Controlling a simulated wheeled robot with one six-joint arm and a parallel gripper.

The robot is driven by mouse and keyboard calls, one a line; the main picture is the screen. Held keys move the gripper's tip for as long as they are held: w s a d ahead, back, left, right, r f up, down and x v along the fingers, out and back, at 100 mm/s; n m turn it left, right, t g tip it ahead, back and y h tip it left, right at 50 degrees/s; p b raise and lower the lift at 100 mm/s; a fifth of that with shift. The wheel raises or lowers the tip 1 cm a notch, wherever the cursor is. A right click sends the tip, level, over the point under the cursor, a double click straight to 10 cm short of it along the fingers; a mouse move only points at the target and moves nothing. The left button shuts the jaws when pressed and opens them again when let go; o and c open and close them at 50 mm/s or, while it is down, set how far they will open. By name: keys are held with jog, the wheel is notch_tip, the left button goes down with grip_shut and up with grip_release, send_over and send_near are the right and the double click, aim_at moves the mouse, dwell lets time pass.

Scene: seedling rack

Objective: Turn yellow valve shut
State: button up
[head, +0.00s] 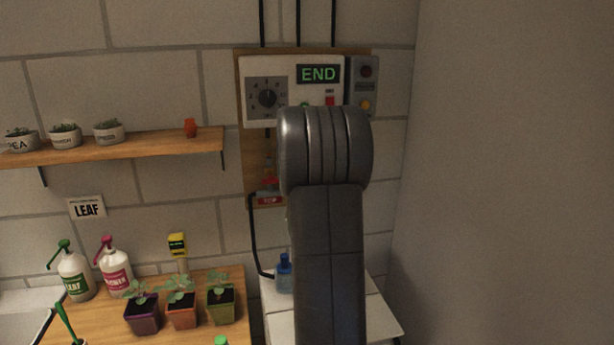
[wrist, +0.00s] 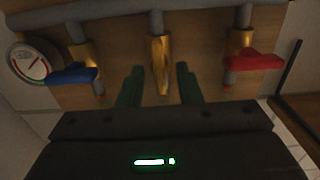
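The yellow valve (wrist: 160,65) is in the middle of the wrist view, on a branch hanging from a grey pipe. Its handle looks vertical, in line with the branch, with its lower end towards me. My gripper (wrist: 160,84) is open, with one dark green finger on each side of the yellow handle. A gap shows on both sides; I cannot tell how far the fingertips are from it in depth. In the head view my own arm hides the gripper and the yellow valve.
In the wrist view, a blue valve handle (wrist: 73,74) and a gauge (wrist: 30,64) are left, and a red valve handle (wrist: 254,61) is right; both handles lie crosswise. In the head view, a control panel (head: 318,92) is above and potted seedlings (head: 181,303) stand left.

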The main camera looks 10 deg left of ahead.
grip_shut()
jog(key=shift+f+m+b, duration=0.1)
jog(key=shift+m+b, duration=0.3)
jog(key=shift+b, duration=0.1)
jog(key=m+b, duration=0.1)
jog(key=m, duration=0.4)
jog(key=m+b, duration=0.1)
jog(key=m, duration=0.5)
jog(key=m+b, duration=0.1)
jog(key=m, duration=0.5)
jog(key=shift+w+d+f+b, duration=0.2)
jog(key=shift+d+b, duration=0.05)
jog(key=shift+b, duration=0.05)
dwell(0.4)
